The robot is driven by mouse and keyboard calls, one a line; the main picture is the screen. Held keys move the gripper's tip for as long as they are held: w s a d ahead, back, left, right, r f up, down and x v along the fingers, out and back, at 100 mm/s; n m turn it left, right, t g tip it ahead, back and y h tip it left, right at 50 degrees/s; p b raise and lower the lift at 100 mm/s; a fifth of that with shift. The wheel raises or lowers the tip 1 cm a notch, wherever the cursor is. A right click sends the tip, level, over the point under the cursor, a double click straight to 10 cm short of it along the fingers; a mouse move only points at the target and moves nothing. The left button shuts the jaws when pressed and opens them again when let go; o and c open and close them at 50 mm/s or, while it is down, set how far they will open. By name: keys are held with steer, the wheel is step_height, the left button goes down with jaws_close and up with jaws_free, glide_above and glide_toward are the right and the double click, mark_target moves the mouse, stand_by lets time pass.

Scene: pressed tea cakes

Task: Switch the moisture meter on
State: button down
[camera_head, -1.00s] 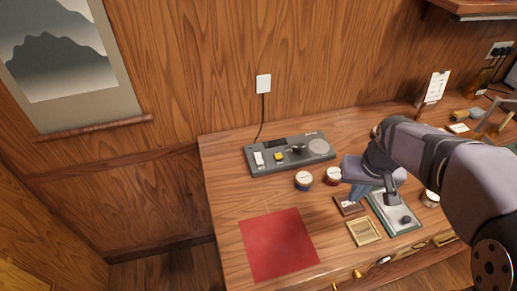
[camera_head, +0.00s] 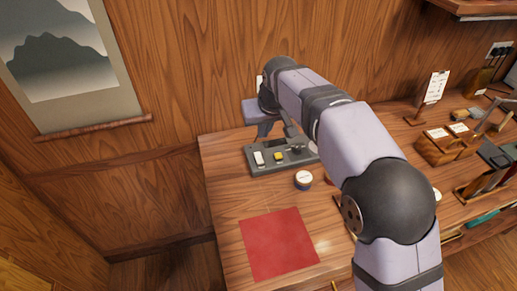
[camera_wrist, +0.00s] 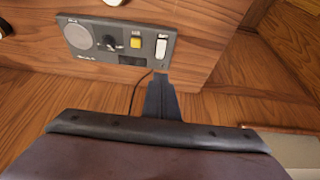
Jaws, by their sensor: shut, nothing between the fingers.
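The moisture meter (camera_head: 290,163) is a flat dark grey box on the wooden desk. It also shows in the wrist view (camera_wrist: 122,47). Its white rocker switch (camera_head: 258,158) sits at the left end, beside a yellow button (camera_head: 279,157). The wrist view shows the switch (camera_wrist: 162,46), the yellow button (camera_wrist: 135,42), a black knob (camera_wrist: 110,42) and a round pale pad (camera_wrist: 78,36). My gripper (camera_head: 263,136) is shut and empty, above the meter's back left part. In the wrist view its fingers (camera_wrist: 160,80) point toward the switch end, apparently not touching it. I cannot read the switch's position.
A small round tin (camera_head: 303,180) stands in front of the meter. A red cloth (camera_head: 278,243) lies at the desk's front left. The wooden wall (camera_head: 200,70) rises close behind. My arm hides much of the right side; a wooden rack (camera_head: 448,148) stands there.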

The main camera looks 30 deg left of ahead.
mark_target(257, 153)
steer(key=shift+f, duration=0.1)
steer(key=p+x, duration=0.5)
steer(key=x, duration=0.8)
steer(key=shift+f, duration=0.45)
steer(key=shift+w+f, duration=0.15)
steer(key=shift+f, duration=0.2)
steer(key=shift+a+r, duration=0.1)
